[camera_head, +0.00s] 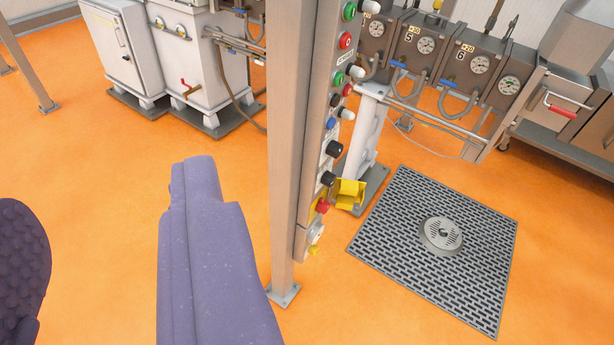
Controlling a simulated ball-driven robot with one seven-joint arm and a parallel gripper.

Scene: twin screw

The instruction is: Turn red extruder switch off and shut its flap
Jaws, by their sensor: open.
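A narrow control panel (319,150) runs down the side of a steel post (285,170) in the middle of the view. Low on it is a red switch (322,207) on a yellow plate. A yellow flap (349,194) stands open, sticking out to the right of the red switch. I cannot tell which position the switch is in. My gripper (105,185) shows as two purple fingers at the lower left. They are wide apart, with only orange floor seen between them. Both are left of the post and apart from the switch and flap.
Black knobs (334,149) and coloured buttons sit above the switch, with a round white fitting (316,234) below it. Machines with gauges (480,64) stand at the back right, a white cabinet (117,45) at the back left. A floor grate (400,225) lies right.

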